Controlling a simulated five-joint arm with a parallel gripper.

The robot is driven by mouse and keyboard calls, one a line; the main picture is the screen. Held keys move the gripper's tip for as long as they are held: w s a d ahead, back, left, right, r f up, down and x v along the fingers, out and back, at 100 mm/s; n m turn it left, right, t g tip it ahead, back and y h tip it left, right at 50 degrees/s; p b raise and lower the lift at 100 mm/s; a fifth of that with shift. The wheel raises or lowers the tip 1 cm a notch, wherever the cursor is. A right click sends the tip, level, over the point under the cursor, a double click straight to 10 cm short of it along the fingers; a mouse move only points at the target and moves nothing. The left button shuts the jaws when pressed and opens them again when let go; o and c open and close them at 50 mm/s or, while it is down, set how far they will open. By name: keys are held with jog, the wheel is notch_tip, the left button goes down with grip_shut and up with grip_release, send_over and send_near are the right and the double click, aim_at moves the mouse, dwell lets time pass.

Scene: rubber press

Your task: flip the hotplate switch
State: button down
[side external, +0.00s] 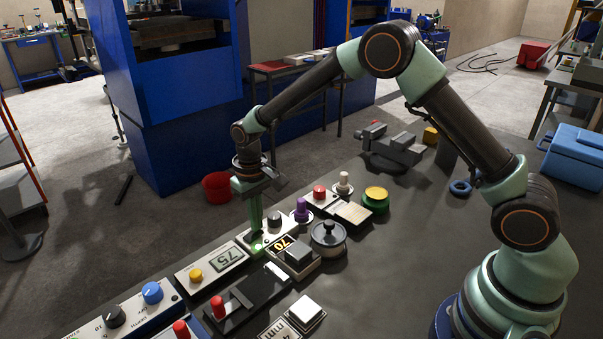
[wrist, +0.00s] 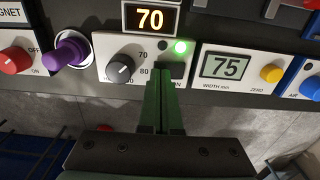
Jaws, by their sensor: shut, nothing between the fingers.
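The hotplate control panel (wrist: 112,52) is a pale box with a grey knob (wrist: 120,68), 70 and 80 marks and an orange display (wrist: 151,18) reading 70. A green lamp (wrist: 180,47) on it is lit. The dark switch (wrist: 176,72) is below the lamp, partly hidden by my gripper's fingers. My gripper (wrist: 162,86) is shut and empty, with its green fingertips at the switch; I cannot tell whether they touch it. In the side view my gripper (side external: 256,240) points down onto the panel, and its display (side external: 284,243) shows beside it.
A width unit (wrist: 226,66) reading 75 with a yellow button stands right of the panel in the wrist view. A purple knob (wrist: 68,52) and red magnet knob (wrist: 15,60) are to the left. A round lidded pot (side external: 328,236) stands close by. The bench is crowded around my gripper.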

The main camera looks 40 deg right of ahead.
jog(key=shift+f, duration=0.45)
jog(key=shift+r, duration=3.55)
jog(key=shift+r, duration=0.1)
jog(key=s+d+r+t, duration=0.2)
jog(key=s+d+r, duration=0.2)
jog(key=s+r, duration=0.25)
jog(key=s+d+r+t, duration=0.2)
jog(key=s+d+r, duration=0.2)
jog(key=s+r, duration=0.3)
jog(key=s+d+r+t, duration=0.1)
jog(key=s, duration=0.5)
jog(key=shift+d+t, duration=0.3)
jog(key=shift+d, duration=0.1)
